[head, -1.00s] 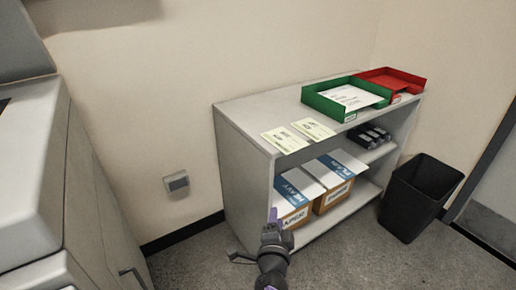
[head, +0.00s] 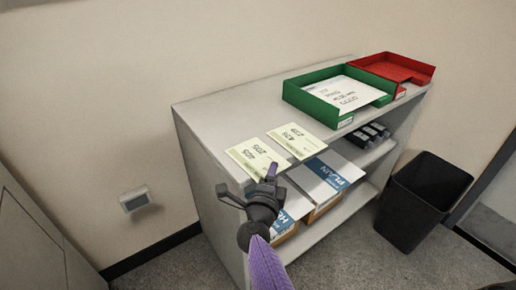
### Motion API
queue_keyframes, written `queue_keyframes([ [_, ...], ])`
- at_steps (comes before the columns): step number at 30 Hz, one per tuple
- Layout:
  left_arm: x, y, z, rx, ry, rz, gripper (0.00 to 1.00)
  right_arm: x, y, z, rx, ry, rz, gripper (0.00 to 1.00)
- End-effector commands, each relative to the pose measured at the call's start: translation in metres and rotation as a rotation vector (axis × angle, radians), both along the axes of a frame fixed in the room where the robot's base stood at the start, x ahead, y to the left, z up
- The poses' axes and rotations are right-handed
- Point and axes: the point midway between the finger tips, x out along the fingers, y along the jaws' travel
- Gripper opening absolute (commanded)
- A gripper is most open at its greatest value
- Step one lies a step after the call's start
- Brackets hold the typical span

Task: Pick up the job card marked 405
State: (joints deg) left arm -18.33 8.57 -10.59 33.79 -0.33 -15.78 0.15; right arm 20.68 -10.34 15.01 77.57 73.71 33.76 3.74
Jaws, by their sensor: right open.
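Two pale yellow-green cards lie flat side by side on the top of the grey shelf unit (head: 210,112). The left card (head: 252,153) carries print that seems to read 405, with another number beside it. The right card (head: 298,141) seems to read 426 and 239. My right gripper (head: 246,181) is open and empty at the front edge of the shelf top, by the near end of the left card. Its fingers overlap that card's near corner in the picture; I cannot tell whether they touch it. My left gripper is not in view.
A green tray (head: 313,113) holding a white printed sheet (head: 349,94) and an empty-looking red tray (head: 398,69) stand farther right on top. Boxes (head: 333,180) and dark items (head: 369,136) fill the shelves below. A black bin (head: 424,195) stands at the right.

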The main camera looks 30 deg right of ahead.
Motion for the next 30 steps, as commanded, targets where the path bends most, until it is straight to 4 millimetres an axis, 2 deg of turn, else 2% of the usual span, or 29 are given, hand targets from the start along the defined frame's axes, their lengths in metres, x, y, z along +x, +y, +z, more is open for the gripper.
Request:
queue_keyframes([
  [5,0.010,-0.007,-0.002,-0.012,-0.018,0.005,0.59,0.000,0.000,0.000,0.000,0.000,0.000,0.45],
  [8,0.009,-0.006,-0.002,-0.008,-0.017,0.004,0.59,0.000,0.000,0.000,-0.001,0.001,0.000,0.28],
  [12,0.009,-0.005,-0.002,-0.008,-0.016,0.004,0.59,0.000,0.000,0.000,-0.001,0.001,0.000,0.00],
  [25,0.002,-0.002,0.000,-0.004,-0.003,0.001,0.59,0.000,0.000,0.001,-0.001,0.001,0.000,0.00],
  [28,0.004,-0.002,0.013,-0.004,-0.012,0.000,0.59,0.000,-0.001,0.019,0.001,-0.004,-0.001,0.00],
  [30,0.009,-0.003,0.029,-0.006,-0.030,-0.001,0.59,0.000,0.000,0.042,0.001,-0.007,-0.001,0.00],
])
